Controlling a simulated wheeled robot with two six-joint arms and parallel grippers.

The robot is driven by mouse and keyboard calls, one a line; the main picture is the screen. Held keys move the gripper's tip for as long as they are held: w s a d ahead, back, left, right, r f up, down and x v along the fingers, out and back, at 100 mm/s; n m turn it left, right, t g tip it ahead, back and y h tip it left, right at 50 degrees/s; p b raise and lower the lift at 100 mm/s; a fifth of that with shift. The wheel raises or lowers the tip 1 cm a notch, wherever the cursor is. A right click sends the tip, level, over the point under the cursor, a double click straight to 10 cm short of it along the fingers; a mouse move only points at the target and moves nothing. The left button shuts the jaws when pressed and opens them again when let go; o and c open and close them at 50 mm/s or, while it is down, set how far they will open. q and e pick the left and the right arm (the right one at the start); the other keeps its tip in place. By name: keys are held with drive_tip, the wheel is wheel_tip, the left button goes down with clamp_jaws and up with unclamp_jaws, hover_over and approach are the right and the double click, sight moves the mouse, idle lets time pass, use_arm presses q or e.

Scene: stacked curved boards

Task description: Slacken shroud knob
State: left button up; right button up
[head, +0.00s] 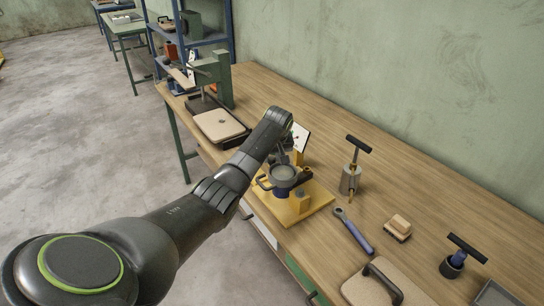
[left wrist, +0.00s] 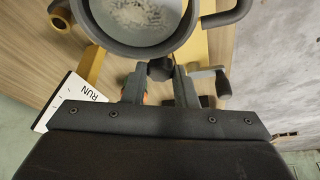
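My left gripper (left wrist: 160,72) has its fingertips on either side of a small black knob (left wrist: 161,67) in the left wrist view. The knob fills the gap between them, and both fingers seem to touch it. In the head view my left gripper (head: 285,158) reaches down behind the shroud (head: 282,172), which stands on a yellow fixture (head: 318,196). The knob is hidden there. My right gripper is not in view.
A white RUN card (left wrist: 75,98) stands beside the fixture. A green press (head: 222,75) stands at the far end.

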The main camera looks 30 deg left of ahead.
use_arm(q)
drive_tip(key=c, duration=0.4)
drive_tip(key=shift+w+r+n+g+p, duration=0.1)
drive_tip(key=shift+n+g+p, duration=0.25)
drive_tip(key=shift+n, duration=0.55)
drive_tip(key=shift+d+n+g+y, duration=0.1)
drive_tip(key=shift+n+g+y, duration=0.2)
drive_tip(key=shift+n, duration=0.5)
drive_tip(key=shift+w+n+g+y, duration=0.1)
drive_tip(key=shift+n+g+y, duration=0.2)
drive_tip(key=shift+n, duration=0.6)
drive_tip(key=n+g+b, duration=0.1)
drive_tip(key=n+b, duration=0.1)
drive_tip(key=shift+f+n+b, duration=0.2)
drive_tip(key=shift+n+b, duration=0.15)
drive_tip(key=shift+n, duration=0.05)
drive_tip(key=shift+w+r+n+g+b, duration=0.15)
drive_tip(key=shift+n+g+b, duration=0.1)
drive_tip(key=shift+n+b, duration=0.5)
